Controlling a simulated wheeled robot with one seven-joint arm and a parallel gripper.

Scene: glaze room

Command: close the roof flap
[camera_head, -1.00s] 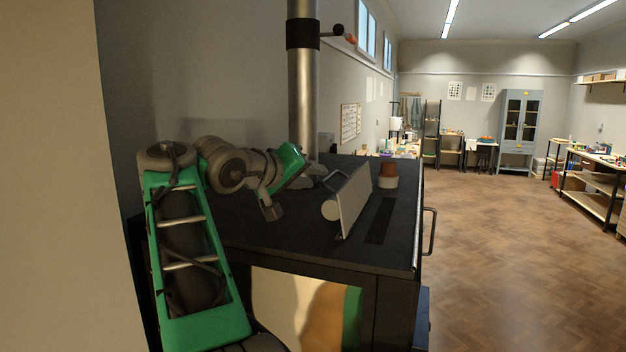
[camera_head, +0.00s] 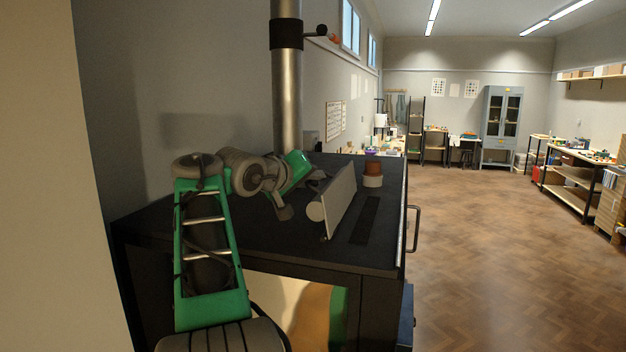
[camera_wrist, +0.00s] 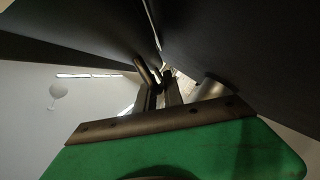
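The roof flap (camera_head: 340,203) is a pale grey plate standing steeply tilted on the black top of a large cabinet-like box (camera_head: 290,237). A dark slot (camera_head: 366,220) lies open on the top just right of it. A pale cylinder (camera_head: 316,211) sits at the flap's left side. My arm reaches over the top from the left, with my green hand behind and left of the flap. In the wrist view my gripper's dark fingers (camera_wrist: 159,88) point between dark surfaces, near a grey cylinder (camera_wrist: 211,88). Whether they touch anything is unclear.
A metal pipe (camera_head: 287,100) rises at the back of the top. A terracotta-and-white pot (camera_head: 373,175) stands behind the slot. A handle (camera_head: 413,228) juts from the box's right side. Open wooden floor (camera_head: 480,240) lies to the right.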

